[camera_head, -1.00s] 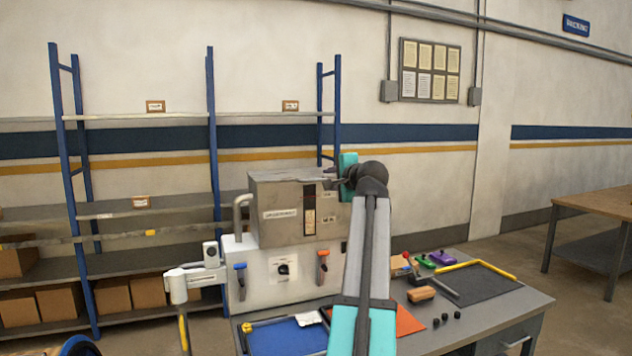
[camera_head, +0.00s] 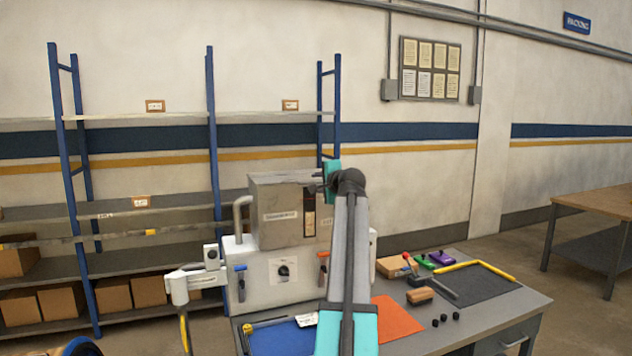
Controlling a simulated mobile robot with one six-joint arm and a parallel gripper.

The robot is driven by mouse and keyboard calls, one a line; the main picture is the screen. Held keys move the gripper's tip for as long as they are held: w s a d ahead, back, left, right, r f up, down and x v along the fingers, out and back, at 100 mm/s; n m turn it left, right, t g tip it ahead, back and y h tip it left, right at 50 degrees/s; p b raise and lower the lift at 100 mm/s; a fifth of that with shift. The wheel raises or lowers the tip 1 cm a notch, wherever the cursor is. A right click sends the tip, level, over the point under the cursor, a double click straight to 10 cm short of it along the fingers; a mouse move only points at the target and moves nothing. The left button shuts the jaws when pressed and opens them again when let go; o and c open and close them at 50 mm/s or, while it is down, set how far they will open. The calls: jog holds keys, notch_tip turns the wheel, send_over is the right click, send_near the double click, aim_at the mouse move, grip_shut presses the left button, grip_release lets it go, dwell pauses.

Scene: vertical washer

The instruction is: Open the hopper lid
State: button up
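The hopper (camera_head: 281,217) is a grey metal box on top of the white washer body (camera_head: 262,262). Its flat lid (camera_head: 285,177) lies level on the box and looks closed. My gripper (camera_head: 318,181) is at the upper right front edge of the hopper, close to the lid. My arm hides part of the gripper and the hopper's right side. I cannot tell whether the fingers touch the lid or whether they are apart.
The workbench holds a blue mat (camera_head: 283,337), an orange mat (camera_head: 399,320), a dark tray (camera_head: 472,286) and several small parts. Blue shelving (camera_head: 212,150) stands behind. A wooden-topped table (camera_head: 600,204) is at the far right.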

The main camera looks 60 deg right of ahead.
aim_at(314, 182)
jog(key=shift+p+x, duration=0.3)
jog(key=shift+x, duration=1.55)
